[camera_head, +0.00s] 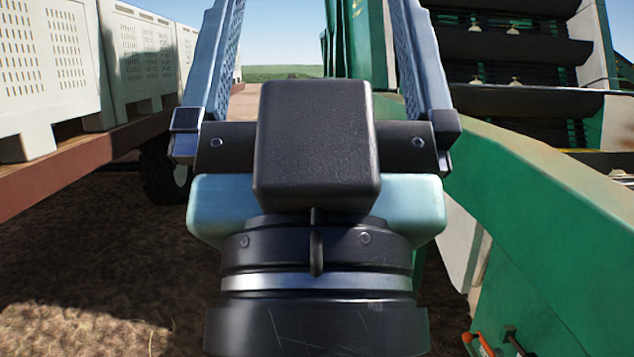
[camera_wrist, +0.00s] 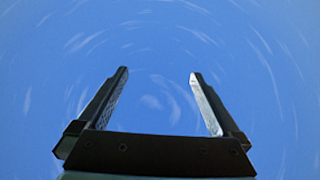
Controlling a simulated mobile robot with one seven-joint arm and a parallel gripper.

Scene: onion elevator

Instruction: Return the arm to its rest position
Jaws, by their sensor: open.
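My gripper (camera_head: 318,60) fills the middle of the head view, close to the camera. Its two long bluish fingers are spread wide apart with nothing between them. In the wrist view my gripper (camera_wrist: 159,92) is also open and empty, with only blue sky with faint curved streaks behind it. The tips of the fingers run out of the top of the head view. My wrist and the gripper's dark housing hide the middle of the scene.
Pale slatted crates (camera_head: 60,60) stand on a brown trailer bed (camera_head: 75,165) at left, with a wheel (camera_head: 170,172) beneath. A green machine (camera_head: 560,220) with dark conveyor flights (camera_head: 505,45) stands close at right; a few onions (camera_head: 513,82) lie on them. Bare soil (camera_head: 95,265) lies at lower left.

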